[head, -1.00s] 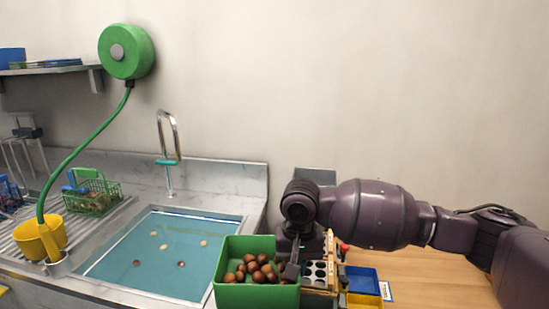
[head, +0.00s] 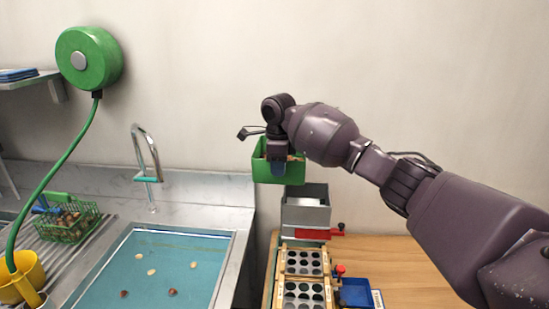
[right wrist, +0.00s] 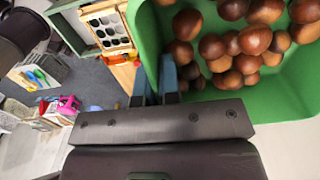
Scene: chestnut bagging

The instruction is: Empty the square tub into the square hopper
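The square tub (head: 264,169) is green and hangs in the air at the wall side, above and slightly left of the hopper in the head view. My right gripper (head: 279,178) is shut on its wall. In the right wrist view the gripper fingers (right wrist: 157,88) pinch the rim of the green tub (right wrist: 280,104). Several brown chestnuts (right wrist: 232,42) lie inside it. The square hopper (head: 306,213) is a grey open-topped box at the back of the wooden counter, below the tub. My left gripper is not in view.
A red handle (head: 320,234) sits at the hopper's front, with a hole plate (head: 303,262) in front of it. A blue bin (head: 356,292) stands to the right. The sink (head: 165,262), with a few nuts in it, is left. The counter's right side is clear.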

